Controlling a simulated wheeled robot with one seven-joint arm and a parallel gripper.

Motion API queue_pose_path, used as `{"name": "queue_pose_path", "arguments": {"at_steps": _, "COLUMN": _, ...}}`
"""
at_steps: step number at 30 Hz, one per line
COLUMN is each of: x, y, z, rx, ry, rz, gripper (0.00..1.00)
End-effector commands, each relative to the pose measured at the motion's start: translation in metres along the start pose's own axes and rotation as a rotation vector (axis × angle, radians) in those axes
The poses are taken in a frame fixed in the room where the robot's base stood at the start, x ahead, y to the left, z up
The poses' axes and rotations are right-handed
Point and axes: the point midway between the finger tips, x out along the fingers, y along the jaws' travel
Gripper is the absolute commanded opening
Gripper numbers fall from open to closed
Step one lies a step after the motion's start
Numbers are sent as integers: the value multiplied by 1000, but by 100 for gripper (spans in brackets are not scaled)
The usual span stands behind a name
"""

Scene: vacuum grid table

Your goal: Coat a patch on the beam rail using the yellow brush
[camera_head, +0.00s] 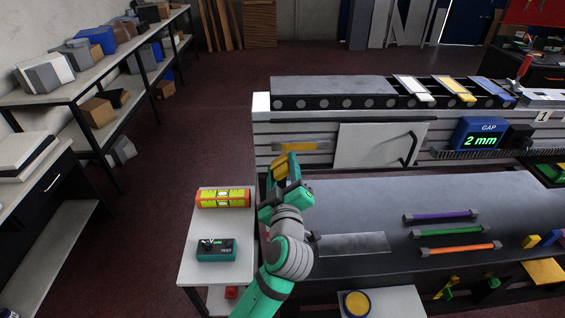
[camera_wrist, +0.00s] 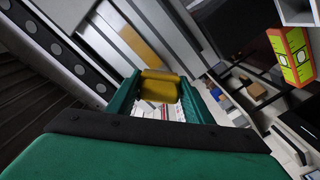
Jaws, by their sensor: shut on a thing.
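My gripper (camera_head: 284,178) is shut on the yellow brush (camera_head: 280,164), in front of the left part of the grey beam rail (camera_head: 345,125). In the wrist view the yellow brush (camera_wrist: 158,84) sits between the two green fingers (camera_wrist: 158,98). A yellow-ochre strip (camera_head: 297,145) shows on the rail's side face, just above and behind the brush. It also shows in the wrist view (camera_wrist: 138,42), beyond the brush. I cannot tell whether the brush touches the rail.
A white side table (camera_head: 212,268) at lower left holds a yellow-and-red level (camera_head: 223,198) and a teal tester (camera_head: 216,249). The dark bench (camera_head: 365,195) on the right carries purple, green and orange rods. A white panel with a handle (camera_head: 378,145) is right of the strip.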

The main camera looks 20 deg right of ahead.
Motion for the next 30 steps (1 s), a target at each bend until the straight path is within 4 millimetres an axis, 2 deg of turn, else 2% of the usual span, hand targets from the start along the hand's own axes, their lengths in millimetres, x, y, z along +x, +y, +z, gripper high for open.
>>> {"name": "queue_pose_path", "arguments": {"at_steps": 5, "x": -10, "y": 0, "z": 0, "rx": -1, "ry": 1, "rz": 0, "gripper": 25}}
{"name": "queue_pose_path", "arguments": {"at_steps": 17, "x": -12, "y": 0, "z": 0, "rx": -1, "ry": 0, "rz": 1, "gripper": 25}}
{"name": "queue_pose_path", "arguments": {"at_steps": 30, "x": -40, "y": -1, "z": -2, "rx": -1, "ry": 3, "rz": -1, "gripper": 25}}
